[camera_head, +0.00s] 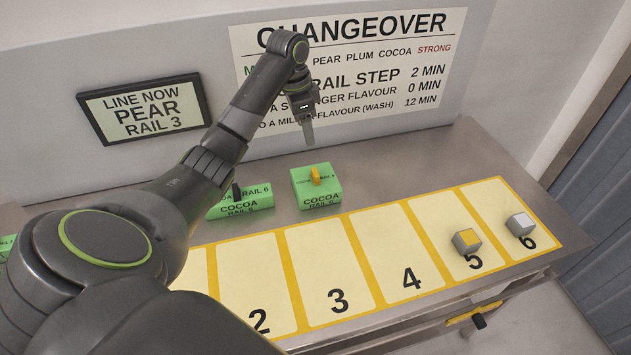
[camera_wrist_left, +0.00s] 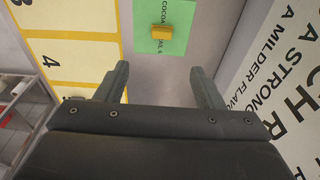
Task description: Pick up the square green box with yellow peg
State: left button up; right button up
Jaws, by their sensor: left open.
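The square green box (camera_head: 319,194) with the yellow peg (camera_head: 316,175) on top stands on the grey counter, behind the numbered strip near lane 3. My right gripper is not in view.
Another green box (camera_head: 241,203) with a dark peg stands to the left, partly behind my arm. A grey block with a yellow top (camera_head: 466,241) sits on lane 5, a white-topped one (camera_head: 520,223) on lane 6. The wall sign (camera_head: 400,80) is close behind the gripper. The counter right of the box is clear.

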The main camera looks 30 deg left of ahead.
pick_arm(q)
notch_tip(320, 180, down, 2)
jog(key=b, duration=0.8)
send_over(314, 172)
jog(key=f, duration=0.9)
jog(key=shift+s+a+f, duration=0.1)
jog(key=shift+s, duration=0.25)
jog(key=f, duration=0.1)
jog(key=f+p, duration=0.1)
jog(key=f, duration=0.2)
jog(key=shift+w+f, duration=0.1)
jog(key=shift+w, duration=0.2)
jog(key=shift+f, duration=0.55)
jog(key=shift+w+r, duration=0.1)
grip_shut()
